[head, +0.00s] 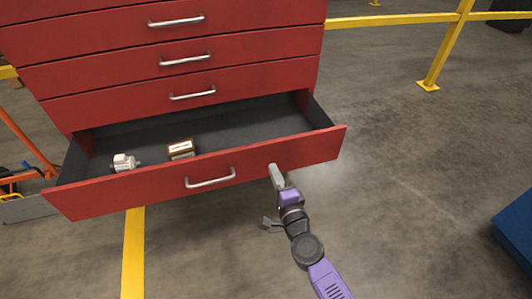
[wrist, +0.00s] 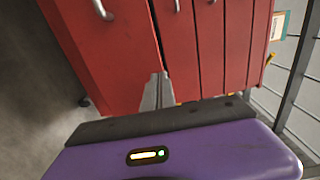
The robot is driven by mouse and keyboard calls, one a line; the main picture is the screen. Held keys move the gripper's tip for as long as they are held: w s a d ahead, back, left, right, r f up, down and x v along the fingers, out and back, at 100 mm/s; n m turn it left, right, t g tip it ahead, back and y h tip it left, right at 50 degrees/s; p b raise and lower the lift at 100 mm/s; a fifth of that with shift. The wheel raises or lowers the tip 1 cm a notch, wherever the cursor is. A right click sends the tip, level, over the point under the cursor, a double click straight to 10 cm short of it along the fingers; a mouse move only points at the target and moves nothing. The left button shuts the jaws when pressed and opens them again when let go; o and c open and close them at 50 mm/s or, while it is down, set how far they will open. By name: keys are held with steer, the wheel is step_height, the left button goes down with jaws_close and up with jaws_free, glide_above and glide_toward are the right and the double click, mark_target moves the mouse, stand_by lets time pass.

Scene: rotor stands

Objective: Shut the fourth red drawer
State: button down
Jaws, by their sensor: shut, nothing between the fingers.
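The red cabinet (head: 190,62) has several drawers with silver bar handles. The lowest drawer in the head view (head: 245,168) is pulled out, and the drawers above it are shut. A small whitish-grey part (head: 123,162) and a small brown-and-white box (head: 180,149) lie inside the open drawer. My gripper (head: 273,172) is shut and empty, at the right part of the drawer's front, right of its handle (head: 210,181). In the wrist view my gripper's fingertips (wrist: 163,78) are close to the red drawer front (wrist: 112,62). I cannot tell whether they touch it.
Yellow rails (head: 445,52) stand on the floor at the back right. An orange-framed item (head: 22,170) is left of the cabinet. A dark blue object (head: 517,228) is at the right edge. The grey floor right of the drawer is clear.

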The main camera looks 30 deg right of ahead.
mark_target(263, 146)
steer(key=b+x, duration=0.1)
steer(key=x, duration=0.7)
steer(key=shift+w, duration=0.25)
